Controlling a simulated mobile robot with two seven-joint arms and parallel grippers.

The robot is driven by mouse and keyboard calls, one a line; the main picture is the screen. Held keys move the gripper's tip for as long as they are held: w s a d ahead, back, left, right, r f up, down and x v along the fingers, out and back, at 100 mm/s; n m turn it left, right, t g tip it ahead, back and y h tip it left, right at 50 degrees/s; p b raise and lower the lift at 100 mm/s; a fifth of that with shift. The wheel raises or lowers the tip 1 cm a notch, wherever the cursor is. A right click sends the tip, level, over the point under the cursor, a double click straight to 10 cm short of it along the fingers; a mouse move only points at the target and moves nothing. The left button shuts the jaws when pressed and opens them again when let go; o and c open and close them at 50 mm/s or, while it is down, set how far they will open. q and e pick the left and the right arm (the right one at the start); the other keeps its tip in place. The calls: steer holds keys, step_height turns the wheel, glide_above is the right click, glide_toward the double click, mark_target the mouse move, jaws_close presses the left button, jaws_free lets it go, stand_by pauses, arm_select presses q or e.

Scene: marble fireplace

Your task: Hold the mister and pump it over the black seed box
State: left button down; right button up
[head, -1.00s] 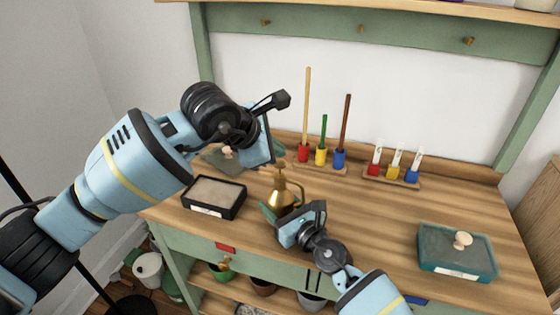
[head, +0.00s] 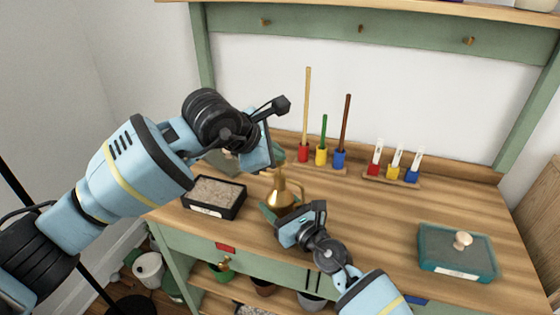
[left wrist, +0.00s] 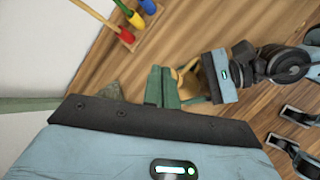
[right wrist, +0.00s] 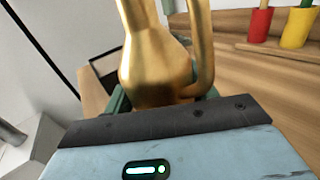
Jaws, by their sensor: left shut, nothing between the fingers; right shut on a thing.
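The brass mister (head: 281,198) stands upright just right of the black seed box (head: 222,213), at the front left of the bench. My right gripper (head: 268,211) is shut around the mister's body, which fills the right wrist view (right wrist: 155,70). My left gripper (head: 279,153) is shut and empty just above the mister's top. In the left wrist view its green fingers (left wrist: 163,86) are together beside the mister (left wrist: 190,78); I cannot tell whether they touch it. The seed box is open, with pale speckled contents.
A teal box with a knobbed lid (head: 457,254) sits at the right. A rack of tall-handled tools (head: 321,157) and a rack of three small coloured holders (head: 393,172) stand at the back. A shelf with pots (head: 263,287) lies below. The bench's middle right is clear.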

arm_select(q)
steer(key=shift+f, duration=0.75)
stand_by(0.6)
steer(key=shift+r, duration=1.4)
steer(key=shift+r, duration=2.5)
steer(key=shift+r, duration=0.1)
stand_by(1.1)
step_height(320, 180, up, 4)
steer(key=shift+f, duration=0.2)
